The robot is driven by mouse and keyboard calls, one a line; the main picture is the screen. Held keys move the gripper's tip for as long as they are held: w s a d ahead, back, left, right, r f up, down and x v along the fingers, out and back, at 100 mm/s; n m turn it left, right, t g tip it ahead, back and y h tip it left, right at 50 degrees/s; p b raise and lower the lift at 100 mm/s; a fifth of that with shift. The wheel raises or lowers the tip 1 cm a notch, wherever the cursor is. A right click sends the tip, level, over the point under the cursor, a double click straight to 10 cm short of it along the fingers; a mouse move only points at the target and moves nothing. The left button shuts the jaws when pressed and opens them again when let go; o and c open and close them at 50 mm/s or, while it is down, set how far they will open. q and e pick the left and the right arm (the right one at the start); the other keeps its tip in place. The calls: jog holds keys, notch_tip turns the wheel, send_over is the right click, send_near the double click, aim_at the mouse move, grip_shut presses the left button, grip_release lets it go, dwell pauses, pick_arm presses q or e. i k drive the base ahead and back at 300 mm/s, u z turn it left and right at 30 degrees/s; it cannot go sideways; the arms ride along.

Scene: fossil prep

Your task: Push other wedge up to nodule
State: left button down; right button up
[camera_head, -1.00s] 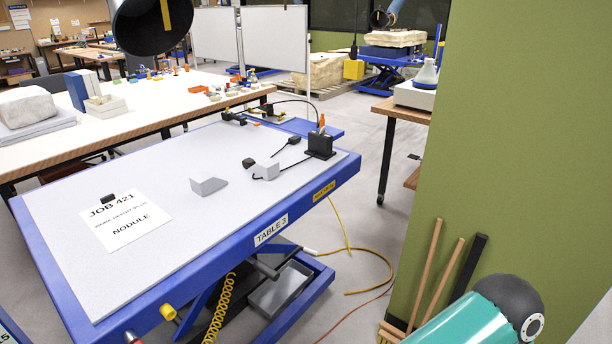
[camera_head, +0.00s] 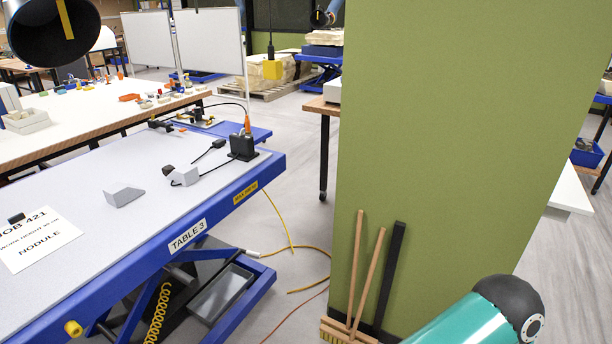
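A light grey wedge (camera_head: 124,195) lies alone on the grey top of Table 3 (camera_head: 95,230). Behind it and to its right is a second pale grey wedge-like block (camera_head: 185,177). A small dark lump (camera_head: 168,170) sits at the left end of that block; I cannot tell if they touch. I cannot tell which piece is the nodule. The first wedge is clearly apart from both. A paper sheet (camera_head: 38,238) reading "JOB 421" and "NODULE" lies at the left. Neither of my grippers is in view.
A black box (camera_head: 243,147) with cables stands at the table's far right corner. A black hood (camera_head: 50,32) hangs at upper left. A green wall (camera_head: 450,130) rises right of the table, with brooms (camera_head: 360,265) leaning on it. Yellow hose (camera_head: 290,235) lies on the floor.

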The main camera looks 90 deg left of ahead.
aim_at(117, 194)
jog(key=z, duration=0.1)
jog(key=i, duration=0.95)
jog(key=u, duration=1.9)
jog(key=i, duration=0.25)
jog(key=u, duration=2)
jog(key=k, duration=0.4)
jog(key=u, duration=0.45)
jog(key=i, duration=1.4)
jog(key=z, duration=0.4)
